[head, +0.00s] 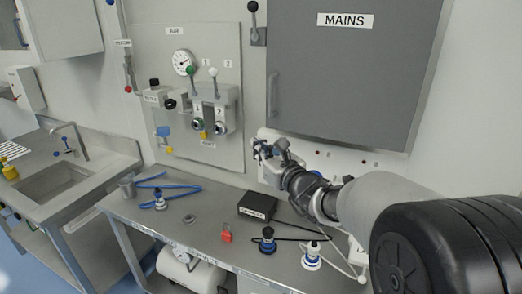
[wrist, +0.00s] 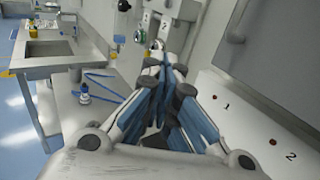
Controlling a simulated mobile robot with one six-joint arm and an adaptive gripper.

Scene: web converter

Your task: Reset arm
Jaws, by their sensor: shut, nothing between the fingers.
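My gripper (head: 262,150) is at the end of my arm, which reaches in from the right in the head view. It is above the back of the bench, in front of the wall and below the left edge of the grey MAINS door (head: 345,75). In the wrist view its fingers (wrist: 168,62) come together at the tips with nothing between them. My gripper appears clear of the bench and its objects.
The bench (head: 150,212) holds a black box (head: 257,205), a red padlock (head: 226,233), blue cables (head: 170,188), a metal cup (head: 127,187) and several blue-topped items. A valve panel (head: 212,110) is on the wall. A sink (head: 55,180) stands left.

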